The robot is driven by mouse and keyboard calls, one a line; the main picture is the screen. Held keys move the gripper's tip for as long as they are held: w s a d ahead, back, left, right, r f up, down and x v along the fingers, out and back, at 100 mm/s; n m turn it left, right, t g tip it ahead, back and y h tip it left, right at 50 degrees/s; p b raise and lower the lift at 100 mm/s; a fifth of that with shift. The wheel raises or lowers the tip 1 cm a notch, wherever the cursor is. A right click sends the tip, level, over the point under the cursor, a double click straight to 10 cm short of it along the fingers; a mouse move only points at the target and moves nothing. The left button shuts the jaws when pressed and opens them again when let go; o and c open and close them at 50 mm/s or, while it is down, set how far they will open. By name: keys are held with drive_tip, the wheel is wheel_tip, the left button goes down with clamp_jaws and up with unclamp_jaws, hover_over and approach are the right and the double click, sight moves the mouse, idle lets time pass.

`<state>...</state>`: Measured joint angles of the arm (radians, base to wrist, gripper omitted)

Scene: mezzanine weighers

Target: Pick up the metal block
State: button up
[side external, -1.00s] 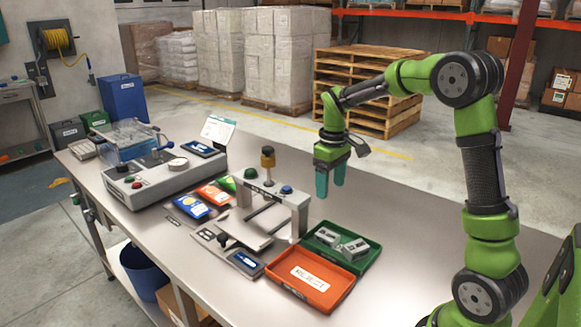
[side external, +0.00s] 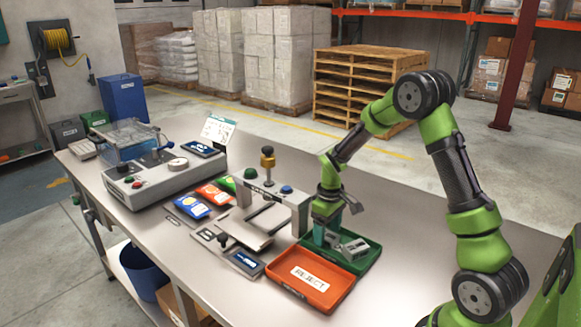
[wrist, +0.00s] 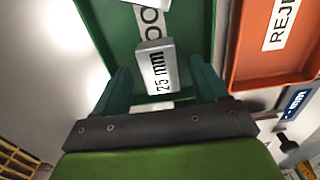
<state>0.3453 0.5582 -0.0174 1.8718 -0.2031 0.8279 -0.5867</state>
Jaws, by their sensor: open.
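A silver metal block (wrist: 158,70) marked "25 mm" lies in the green tray (wrist: 102,25), seen in the wrist view. My gripper (wrist: 163,73) is open, with one teal finger on each side of the block and gaps between. In the side view, my gripper (side external: 325,232) points down into the green tray (side external: 366,264), at its back left part. A grey metal block (side external: 353,248) shows just right of the fingers there. The fingers partly hide the tray's left part, so I cannot tell which block is between them in that view.
An orange reject tray (side external: 310,282) stands directly beside the green tray. A grey press frame (side external: 296,205) with a blue button stands close to the left of my gripper. The table's right part (side external: 405,245) is clear.

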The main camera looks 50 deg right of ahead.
drive_tip(key=shift+f, duration=0.25)
drive_tip(key=c, duration=1.2)
drive_tip(key=shift+r, duration=0.2)
